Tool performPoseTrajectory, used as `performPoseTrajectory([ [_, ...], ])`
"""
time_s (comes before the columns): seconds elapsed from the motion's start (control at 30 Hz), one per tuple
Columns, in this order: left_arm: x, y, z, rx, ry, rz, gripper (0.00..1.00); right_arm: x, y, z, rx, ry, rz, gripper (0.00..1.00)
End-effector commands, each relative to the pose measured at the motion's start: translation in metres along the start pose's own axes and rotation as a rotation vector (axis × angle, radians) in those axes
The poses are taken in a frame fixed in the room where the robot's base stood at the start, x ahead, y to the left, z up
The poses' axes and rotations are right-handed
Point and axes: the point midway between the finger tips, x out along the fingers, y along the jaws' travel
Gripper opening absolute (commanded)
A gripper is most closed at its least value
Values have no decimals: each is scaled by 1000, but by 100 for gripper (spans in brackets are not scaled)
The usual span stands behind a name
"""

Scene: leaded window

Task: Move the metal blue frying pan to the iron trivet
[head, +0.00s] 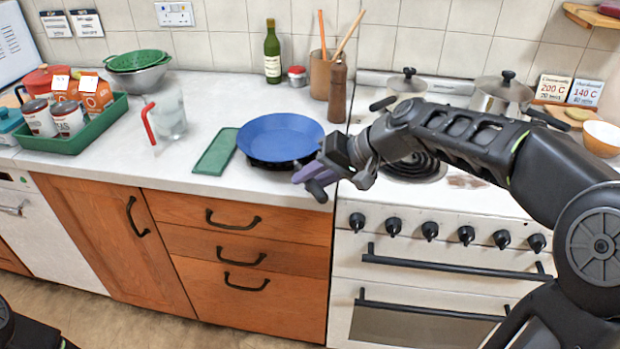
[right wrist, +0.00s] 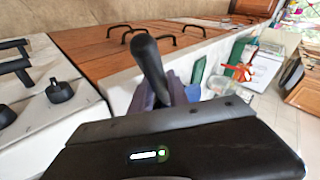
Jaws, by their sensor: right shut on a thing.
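The blue frying pan (head: 280,135) is level over the counter left of the stove. A dark edge, which looks like the iron trivet (head: 272,163), shows just beneath the pan; the rest of it is hidden. I cannot tell whether the pan touches it. My right gripper (head: 322,172) is shut on the pan's black handle, whose end (head: 317,191) sticks out toward the counter's front edge. In the right wrist view the handle (right wrist: 148,62) rises between the purple fingers (right wrist: 166,92). My left gripper is not in view.
A green mat (head: 216,151) lies just left of the pan. A clear jug with a red handle (head: 170,116) stands further left. A pepper mill (head: 337,92), utensil pot (head: 320,75) and bottle (head: 272,53) stand behind. Two pots stand on the stove's back (head: 500,97).

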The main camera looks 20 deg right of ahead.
Motion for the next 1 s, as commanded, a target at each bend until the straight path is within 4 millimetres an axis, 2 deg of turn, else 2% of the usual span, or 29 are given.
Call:
performPoseTrajectory([
  [0.17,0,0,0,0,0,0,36,1,0,2,1,-5,0,0],
  [0.2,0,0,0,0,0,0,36,1,0,2,1,-6,0,22],
  [0.5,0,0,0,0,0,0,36,1,0,1,1,-4,0,46],
  [0.8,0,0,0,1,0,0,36,0,2,2,4,-6,2,46],
  [1.0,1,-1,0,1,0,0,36,-19,1,1,1,-3,1,46],
])
